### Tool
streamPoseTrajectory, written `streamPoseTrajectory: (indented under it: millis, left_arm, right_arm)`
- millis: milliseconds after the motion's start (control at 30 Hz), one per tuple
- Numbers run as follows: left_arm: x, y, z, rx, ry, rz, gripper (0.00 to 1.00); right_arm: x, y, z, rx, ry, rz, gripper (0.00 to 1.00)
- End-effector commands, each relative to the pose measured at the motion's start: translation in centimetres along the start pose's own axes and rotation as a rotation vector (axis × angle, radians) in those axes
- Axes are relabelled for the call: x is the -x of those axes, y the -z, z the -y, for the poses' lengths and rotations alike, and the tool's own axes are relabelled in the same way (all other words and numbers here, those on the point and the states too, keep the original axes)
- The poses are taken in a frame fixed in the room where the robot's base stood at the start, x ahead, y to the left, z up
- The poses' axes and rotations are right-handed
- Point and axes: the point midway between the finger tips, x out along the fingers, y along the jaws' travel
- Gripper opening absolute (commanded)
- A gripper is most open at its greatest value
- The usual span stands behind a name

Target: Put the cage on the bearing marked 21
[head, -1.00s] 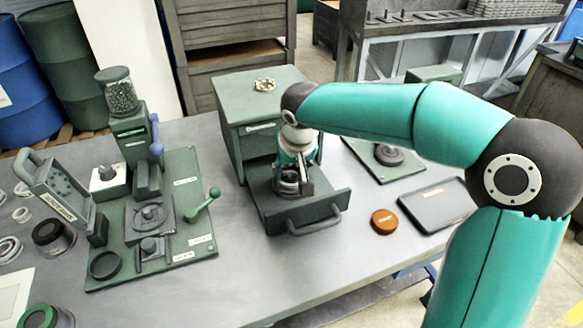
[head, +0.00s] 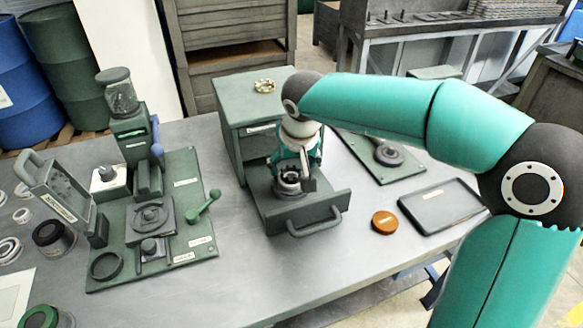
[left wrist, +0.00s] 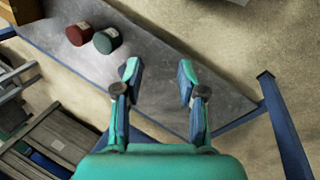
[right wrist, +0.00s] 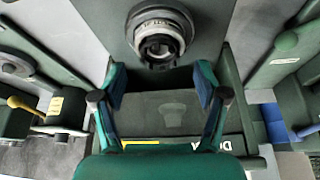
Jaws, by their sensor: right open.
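A small golden, ring-shaped piece that looks like the cage (head: 264,86) lies on top of the green cabinet (head: 228,92). A bearing (head: 289,186) sits in the cabinet's pulled-out drawer (head: 318,208); no number 21 is readable on it. In the right wrist view the bearing (right wrist: 158,35) shows as a silver ring with a dark centre. My right gripper (head: 294,174) points down over the drawer. It is open and empty, with its fingertips (right wrist: 160,88) beside the bearing on the cabinet side. My left gripper (left wrist: 158,75) is open and empty, outside the head view.
A green press station (head: 150,215) with a jar and levers stands left. Several rings and bearings lie at the far left. An orange-brown disc (head: 384,222), a dark tray (head: 440,204) and a green plate with a round part (head: 388,154) lie right. The table front centre is clear.

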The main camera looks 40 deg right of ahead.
Motion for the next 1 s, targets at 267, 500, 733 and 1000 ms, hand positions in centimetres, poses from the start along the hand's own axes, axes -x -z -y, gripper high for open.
streamPoseTrajectory:
  millis: [267, 500, 733, 1000]
  left_arm:
    - [0.4, 0.0, -0.1, 0.000, 0.000, 0.000, 0.40]
    - [0.6, 0.0, -0.2, 0.000, 0.000, 0.000, 0.40]
    - [0.7, 0.0, -0.2, 0.000, 0.000, 0.000, 0.40]
    - [0.7, 0.0, -0.2, 0.000, 0.000, 0.000, 0.40]
  right_arm:
    - [6.0, 0.1, 0.1, -0.001, 0.003, -0.004, 0.73]
    - [9.0, 0.0, 0.0, -0.001, 0.001, -0.002, 0.73]
    - [9.5, 0.0, -0.1, -0.001, 0.000, 0.000, 0.73]
    - [9.4, 0.0, -0.1, -0.002, 0.000, 0.000, 0.73]
